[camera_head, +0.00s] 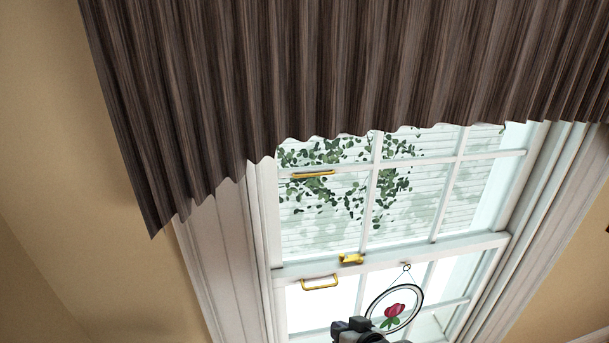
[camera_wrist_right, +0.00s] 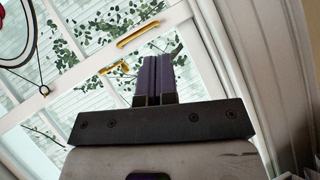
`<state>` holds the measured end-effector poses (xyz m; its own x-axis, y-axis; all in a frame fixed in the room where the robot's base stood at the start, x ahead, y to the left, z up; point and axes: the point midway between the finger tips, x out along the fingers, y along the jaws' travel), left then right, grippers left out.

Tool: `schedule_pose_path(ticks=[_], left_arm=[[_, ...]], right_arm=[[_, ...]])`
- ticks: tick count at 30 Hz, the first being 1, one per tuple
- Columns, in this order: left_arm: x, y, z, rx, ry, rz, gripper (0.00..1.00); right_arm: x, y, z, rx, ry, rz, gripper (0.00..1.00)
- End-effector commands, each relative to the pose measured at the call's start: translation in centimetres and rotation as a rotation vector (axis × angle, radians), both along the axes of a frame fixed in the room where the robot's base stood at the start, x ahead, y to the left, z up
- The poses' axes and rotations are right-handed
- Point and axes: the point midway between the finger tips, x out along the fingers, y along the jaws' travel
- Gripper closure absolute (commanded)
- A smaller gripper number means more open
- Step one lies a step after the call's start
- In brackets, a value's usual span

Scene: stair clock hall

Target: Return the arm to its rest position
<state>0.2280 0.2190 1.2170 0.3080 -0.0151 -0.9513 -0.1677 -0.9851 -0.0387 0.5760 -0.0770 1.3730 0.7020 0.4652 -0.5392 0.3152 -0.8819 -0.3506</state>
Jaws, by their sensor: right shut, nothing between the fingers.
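My right gripper (camera_head: 352,327) shows at the bottom edge of the head view, in front of the lower part of the window. In the right wrist view its two dark fingers (camera_wrist_right: 158,76) are pressed together with nothing between them. The fingers point towards the window, and a brass handle (camera_wrist_right: 140,34) appears just beyond their tips. I cannot tell the gap between fingertips and window. Most of the right arm is hidden below the head view. My left gripper is in neither view.
The white sash window (camera_head: 390,248) has a brass latch (camera_head: 351,259), a lower brass handle (camera_head: 320,283) and an upper one (camera_head: 312,174). A round flower ornament (camera_head: 394,309) hangs close to the gripper. A brown pleated curtain (camera_head: 300,75) covers the top.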

Motion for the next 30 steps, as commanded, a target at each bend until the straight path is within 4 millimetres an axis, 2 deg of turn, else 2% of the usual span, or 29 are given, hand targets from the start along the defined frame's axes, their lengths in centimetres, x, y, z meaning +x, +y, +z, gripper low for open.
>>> schedule_pose_path(ticks=[1,2,6,10,15,18,21,25,30], left_arm=[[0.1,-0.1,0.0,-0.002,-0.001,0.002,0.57],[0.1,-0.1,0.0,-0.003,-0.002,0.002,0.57],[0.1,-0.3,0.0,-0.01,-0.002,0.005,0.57],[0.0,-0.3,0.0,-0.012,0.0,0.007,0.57],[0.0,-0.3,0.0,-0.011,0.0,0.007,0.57],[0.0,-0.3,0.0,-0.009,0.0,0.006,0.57],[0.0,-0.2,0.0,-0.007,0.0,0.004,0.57],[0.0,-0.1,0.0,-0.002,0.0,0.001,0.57],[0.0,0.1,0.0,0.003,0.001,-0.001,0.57]], right_arm=[[-2.4,-2.2,-0.6,-0.099,0.013,-0.018,1.0],[-3.9,-3.5,-0.9,-0.156,0.025,-0.032,1.0],[-12.1,-9.1,-3.2,-0.345,0.104,-0.128,1.0],[-18.4,-11.9,-5.3,-0.427,0.15,-0.17,1.0],[-25.5,-13.3,-9.7,-0.481,0.287,-0.133,1.0],[-28.9,-13.8,-12.3,-0.507,0.378,-0.107,1.0],[-31.7,-14.0,-13.9,-0.522,0.447,-0.086,1.0],[-33.9,-14.1,-15.1,-0.528,0.501,-0.07,1.0],[-34.9,-14.1,-15.6,-0.528,0.526,-0.063,1.0]])
